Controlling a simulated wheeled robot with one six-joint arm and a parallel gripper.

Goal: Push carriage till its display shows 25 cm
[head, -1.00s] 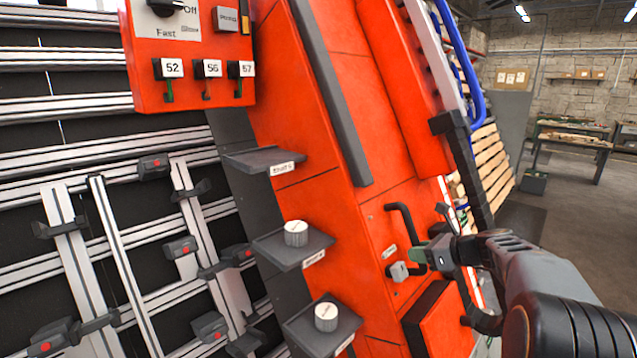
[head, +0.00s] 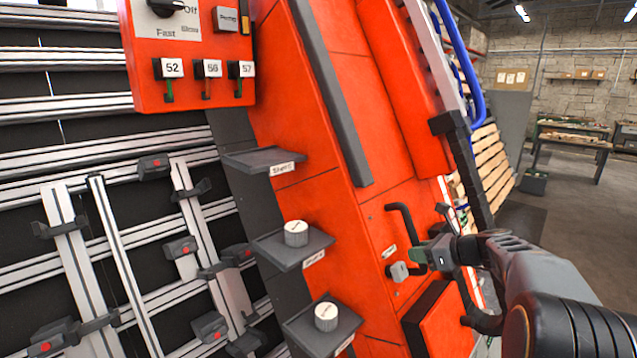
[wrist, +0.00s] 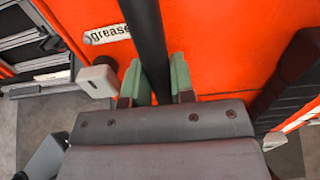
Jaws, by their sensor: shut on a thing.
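The carriage is a tall orange body (head: 310,130) that leans in the head view. It carries a black bar handle (head: 404,222) low on its right part. My gripper (head: 420,254) is shut on this handle. In the wrist view the black handle (wrist: 148,38) runs between the two green fingers of my gripper (wrist: 160,82). A label reading "grease" (wrist: 108,34) and a pale knob (wrist: 98,80) are left of the handle there. I cannot make out a centimetre display in either view.
An orange panel (head: 190,50) bears a dial and tags 52, 56 and 57. Grey shelves, two with white round knobs (head: 296,233), stick out left of the handle. Aluminium rails (head: 60,180) fill the left. Open floor (head: 560,215) lies at right.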

